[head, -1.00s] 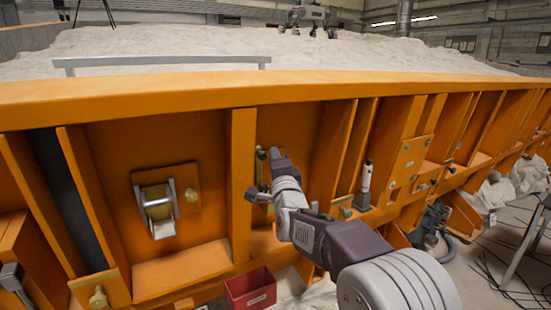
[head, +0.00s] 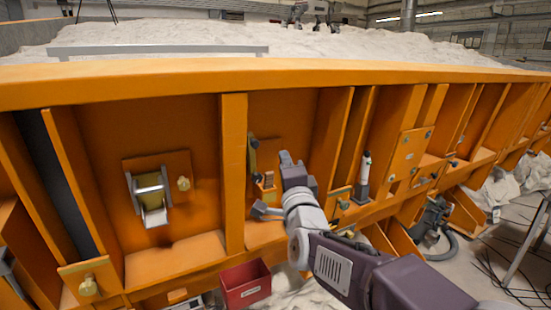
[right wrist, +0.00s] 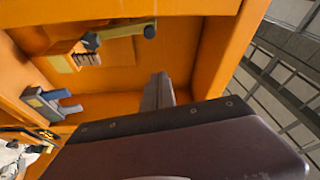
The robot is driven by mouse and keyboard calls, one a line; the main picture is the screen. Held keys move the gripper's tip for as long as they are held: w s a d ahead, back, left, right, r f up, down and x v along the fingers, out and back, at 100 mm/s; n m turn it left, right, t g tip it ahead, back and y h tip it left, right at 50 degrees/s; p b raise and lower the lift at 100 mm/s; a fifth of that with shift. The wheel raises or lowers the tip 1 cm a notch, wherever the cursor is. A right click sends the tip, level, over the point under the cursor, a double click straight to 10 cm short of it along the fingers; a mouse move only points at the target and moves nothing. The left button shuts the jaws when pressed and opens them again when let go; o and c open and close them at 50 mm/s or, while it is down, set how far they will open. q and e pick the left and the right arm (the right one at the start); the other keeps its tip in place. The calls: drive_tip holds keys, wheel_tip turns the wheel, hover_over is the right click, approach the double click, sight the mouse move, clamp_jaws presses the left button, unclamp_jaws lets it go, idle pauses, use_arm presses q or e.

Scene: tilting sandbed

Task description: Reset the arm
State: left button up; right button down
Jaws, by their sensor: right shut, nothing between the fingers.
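My right gripper (head: 291,168) reaches in from the lower right and is shut and empty, in front of an orange bay in the sandbed's side. In the right wrist view its fingers (right wrist: 160,92) are together, with nothing between them. A dark lever (head: 253,155) stands on the bay's left, apart from the fingers; it also shows in the right wrist view (right wrist: 120,34). Below it is a small tan slotted block (head: 268,181), and a grey-blue forked part (head: 265,210) sits lower. My left gripper is not in view.
The orange sandbed wall has upright ribs (head: 233,175) on both sides of the bay. A metal roller bracket (head: 150,197) is in the left bay. A white bottle-like object (head: 364,172) stands to the right on the ledge. A red bin (head: 245,284) is below.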

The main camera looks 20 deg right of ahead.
drive_tip(key=s+f+n+g+y+p, duration=0.25)
drive_tip(key=f+n+g+p, duration=0.5)
drive_tip(key=f, duration=0.85)
drive_tip(key=s+a+f+n+g+p, duration=0.1)
drive_tip(key=s+f+n+g, duration=0.4)
drive_tip(key=s+f, duration=0.3)
drive_tip(key=s+f+n+g, duration=0.5)
drive_tip(key=s+f, duration=0.3)
drive_tip(key=s, duration=0.6)
drive_tip(key=shift+s+a+f+g+p, duration=0.2)
drive_tip(key=shift+s+a+g+p, duration=0.2)
drive_tip(key=shift+g, duration=0.45)
drive_tip(key=shift+w, duration=0.1)
